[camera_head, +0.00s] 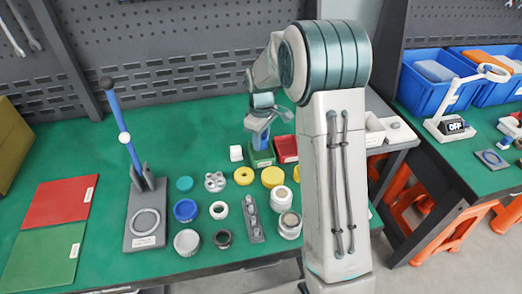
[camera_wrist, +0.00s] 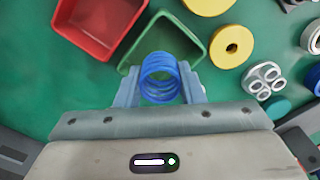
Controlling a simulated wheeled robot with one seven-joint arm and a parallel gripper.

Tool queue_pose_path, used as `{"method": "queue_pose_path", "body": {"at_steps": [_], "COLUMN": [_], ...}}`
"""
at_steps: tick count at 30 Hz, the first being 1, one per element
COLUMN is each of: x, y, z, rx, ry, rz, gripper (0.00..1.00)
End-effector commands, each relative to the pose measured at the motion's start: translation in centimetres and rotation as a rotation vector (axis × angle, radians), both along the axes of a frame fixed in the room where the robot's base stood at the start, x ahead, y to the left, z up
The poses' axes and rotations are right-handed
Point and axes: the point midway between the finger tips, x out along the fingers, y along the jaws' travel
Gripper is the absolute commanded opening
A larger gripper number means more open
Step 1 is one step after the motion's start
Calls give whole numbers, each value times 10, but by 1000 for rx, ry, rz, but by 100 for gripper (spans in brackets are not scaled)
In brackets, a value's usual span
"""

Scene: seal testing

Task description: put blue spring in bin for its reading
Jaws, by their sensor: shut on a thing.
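The blue spring (camera_wrist: 160,80) is a coil held between the two fingers of my gripper (camera_wrist: 161,92) in the wrist view. A small open green bin (camera_wrist: 190,22) lies below and just beyond the spring, which overlaps its near edge in that view. A small open red bin (camera_wrist: 84,20) stands beside it. In the head view my gripper (camera_head: 262,121) points down above the green bin (camera_head: 262,161), with the red bin (camera_head: 288,156) to its right. The spring's exact height over the green bin is hard to tell.
A press with a blue lever (camera_head: 123,137) stands at left, near red (camera_head: 60,199) and green mats (camera_head: 42,258). Several rings and round parts, including a yellow disc (camera_head: 272,177), cover the middle of the table.

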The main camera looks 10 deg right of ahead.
Motion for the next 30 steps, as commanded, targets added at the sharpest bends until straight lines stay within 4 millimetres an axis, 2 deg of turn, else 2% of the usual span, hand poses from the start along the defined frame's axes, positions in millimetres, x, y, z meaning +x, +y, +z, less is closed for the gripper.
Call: {"method": "queue_pose_path", "body": {"at_steps": [5,12,23,24,25,30], "x": [0,0,0,0,0,0], "y": [0,1,1,1,1,1], "z": [-14,-45,-50,-49,-49,-49], "rx": [0,0,0,0,0,0], "ry": [0,1,-1,-1,-1,-1], "rz": [1,2,2,2,2,2], "gripper": [10,10,10,40,44,44]}}
